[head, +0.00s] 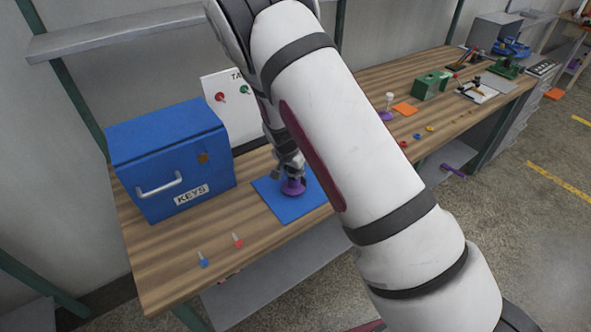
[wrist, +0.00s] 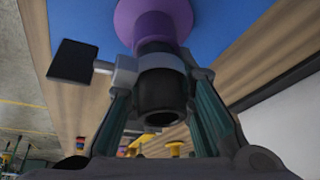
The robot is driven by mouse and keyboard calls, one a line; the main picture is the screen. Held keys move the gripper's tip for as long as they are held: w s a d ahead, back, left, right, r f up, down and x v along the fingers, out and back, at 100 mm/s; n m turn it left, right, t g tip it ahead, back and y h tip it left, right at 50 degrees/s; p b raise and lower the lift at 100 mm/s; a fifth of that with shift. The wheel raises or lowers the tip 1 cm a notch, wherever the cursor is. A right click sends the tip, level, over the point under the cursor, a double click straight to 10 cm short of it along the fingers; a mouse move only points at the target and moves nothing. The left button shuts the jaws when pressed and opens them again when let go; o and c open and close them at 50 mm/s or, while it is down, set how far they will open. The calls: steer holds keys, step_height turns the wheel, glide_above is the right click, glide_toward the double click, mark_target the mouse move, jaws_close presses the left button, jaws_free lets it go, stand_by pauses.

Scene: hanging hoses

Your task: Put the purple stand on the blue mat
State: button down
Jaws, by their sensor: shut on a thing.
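The purple stand (head: 293,188) is over the blue mat (head: 270,196), upright, with its round base at or very near the mat's surface. I cannot tell whether it touches. In the wrist view its purple base (wrist: 152,20) shows against the blue mat (wrist: 215,22). My gripper (head: 290,172) points down and is shut on the stand's upper part, a dark collar between the fingers in the wrist view. My arm hides part of the mat's right side in the head view.
A blue key box (head: 172,160) stands left of the mat, with a white board (head: 238,108) behind. Small blue (head: 203,260) and red (head: 238,241) keys lie near the front edge.

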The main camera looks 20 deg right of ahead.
steer(key=c, duration=1.4)
jaws_free()
steer(key=shift+o, duration=0.2)
steer(key=s+a+r+n+y, duration=0.1)
steer(key=s+r, duration=0.4)
steer(key=r, duration=0.5)
steer(key=s+a+r+n+y, duration=0.1)
steer(key=s+r, duration=0.4)
steer(key=r, duration=0.6)
steer(key=s+r+n, duration=0.2)
steer(key=s+r, duration=0.2)
steer(key=s, duration=0.4)
steer(key=s+d+r+n+t, duration=0.1)
steer(key=s+r+n, duration=0.2)
steer(key=s+r, duration=0.2)
steer(key=s+d+r+n, duration=0.1)
steer(key=s+r, duration=0.4)
steer(key=s, duration=0.7)
steer(key=shift+r+n+t+y, duration=0.25)
steer(key=shift+n+t+y, duration=0.15)
steer(key=shift+n, duration=0.3)
